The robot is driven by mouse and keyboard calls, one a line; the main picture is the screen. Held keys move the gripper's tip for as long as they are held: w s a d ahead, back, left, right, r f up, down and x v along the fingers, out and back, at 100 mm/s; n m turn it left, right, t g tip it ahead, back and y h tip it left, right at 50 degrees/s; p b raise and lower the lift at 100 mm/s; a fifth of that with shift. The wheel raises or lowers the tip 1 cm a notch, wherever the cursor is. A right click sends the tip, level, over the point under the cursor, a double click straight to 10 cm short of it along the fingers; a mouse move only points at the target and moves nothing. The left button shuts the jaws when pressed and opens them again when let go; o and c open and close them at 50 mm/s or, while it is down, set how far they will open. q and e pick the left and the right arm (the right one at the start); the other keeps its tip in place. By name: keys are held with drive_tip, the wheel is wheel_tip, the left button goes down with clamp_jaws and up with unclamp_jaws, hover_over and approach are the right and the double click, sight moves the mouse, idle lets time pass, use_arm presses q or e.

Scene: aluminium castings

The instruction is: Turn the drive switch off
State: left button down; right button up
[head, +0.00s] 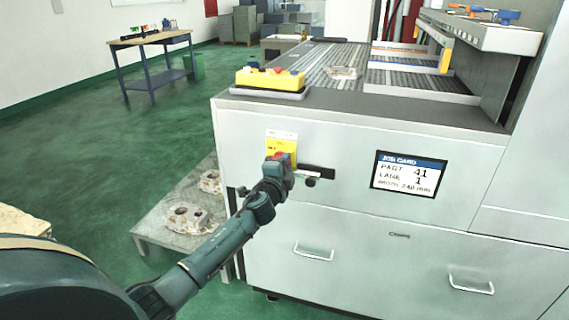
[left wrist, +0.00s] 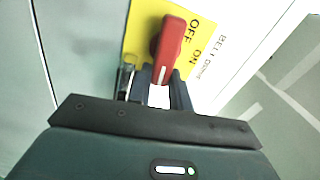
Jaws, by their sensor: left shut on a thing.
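The drive switch is a red rotary handle (left wrist: 172,42) with a white line on its gripped end, mounted on a yellow plate (left wrist: 140,32) printed OFF and ON. In the head view the yellow plate (head: 282,139) is on the front of the grey machine, and a bit of the red handle (head: 278,157) shows above my gripper. My left gripper (head: 280,165) is shut on the handle's end; its fingers (left wrist: 162,88) stand on both sides of it in the left wrist view. Which word the handle points at is unclear. My right gripper is not in view.
A job card screen (head: 408,174) is further right. A yellow control box (head: 270,80) sits on the machine's top edge. Castings lie on a low pallet (head: 160,215) at left. Green floor is open beyond.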

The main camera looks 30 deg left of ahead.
use_arm(q)
drive_tip(key=shift+f+m, duration=0.15)
drive_tip(key=shift+m, duration=0.45)
drive_tip(key=c, duration=1.3)
unclamp_jaws()
drive_tip(key=shift+f, duration=0.1)
drive_tip(key=shift+f, duration=0.15)
